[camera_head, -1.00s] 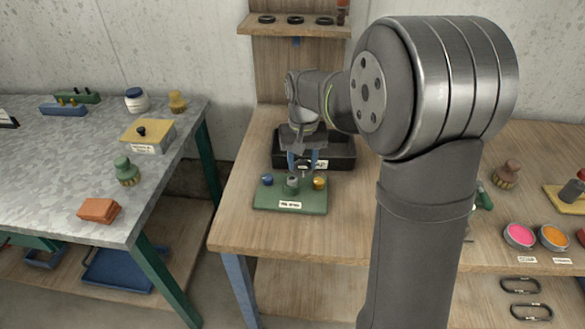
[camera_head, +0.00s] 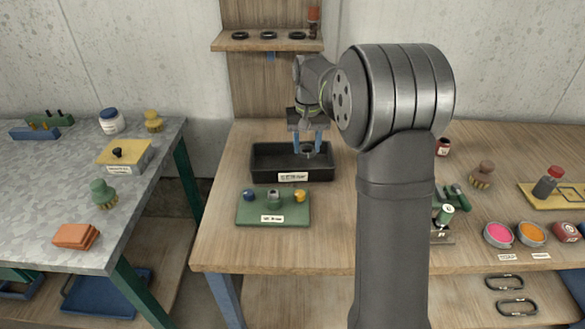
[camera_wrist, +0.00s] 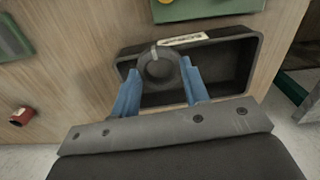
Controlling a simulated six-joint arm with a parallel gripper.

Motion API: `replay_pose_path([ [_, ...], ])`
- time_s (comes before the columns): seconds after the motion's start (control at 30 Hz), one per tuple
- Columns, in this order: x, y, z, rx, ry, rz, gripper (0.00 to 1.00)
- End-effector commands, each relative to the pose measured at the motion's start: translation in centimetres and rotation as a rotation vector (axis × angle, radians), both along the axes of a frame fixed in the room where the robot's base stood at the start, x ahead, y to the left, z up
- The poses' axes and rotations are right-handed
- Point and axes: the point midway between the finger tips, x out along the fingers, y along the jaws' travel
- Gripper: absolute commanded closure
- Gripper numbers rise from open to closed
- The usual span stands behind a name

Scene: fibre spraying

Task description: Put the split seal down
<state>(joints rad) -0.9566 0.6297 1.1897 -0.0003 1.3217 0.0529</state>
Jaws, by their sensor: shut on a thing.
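The split seal is a dark grey ring (camera_head: 308,149) between the two blue fingers of my gripper (camera_head: 309,152). In the wrist view the ring (camera_wrist: 158,68) sits between the fingertips, with a small pale mark on its edge. My gripper is shut on it. The seal is over a black open tray (camera_head: 262,172) with a white label on its front wall. The tray (camera_wrist: 235,65) also shows below the seal in the wrist view, and looks otherwise empty. I cannot tell whether the seal touches the tray floor.
A green board (camera_head: 248,218) with blue, grey and gold fittings stands in front of the tray. A shelf with several dark rings (camera_head: 240,35) is above at the back. Paint pots (camera_head: 498,234) lie at right. A grey metal bench (camera_head: 50,190) stands at left.

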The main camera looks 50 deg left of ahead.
Motion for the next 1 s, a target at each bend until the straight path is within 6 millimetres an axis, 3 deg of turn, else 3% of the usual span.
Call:
replay_pose_path([
  [0.1, 1.4, 2.2, -1.1, -0.002, 0.001, -0.022, 0.8],
  [0.3, 2.6, 4.1, -2.1, 0.0, 0.0, -0.046, 0.8],
  [0.6, 2.8, 4.4, -6.3, -0.002, 0.001, -0.051, 0.8],
  [0.87, 2.8, 4.4, -8.6, -0.002, 0.001, -0.05, 0.8],
  [1.0, 2.8, 4.4, -11.0, -0.002, 0.001, -0.05, 0.8],
])
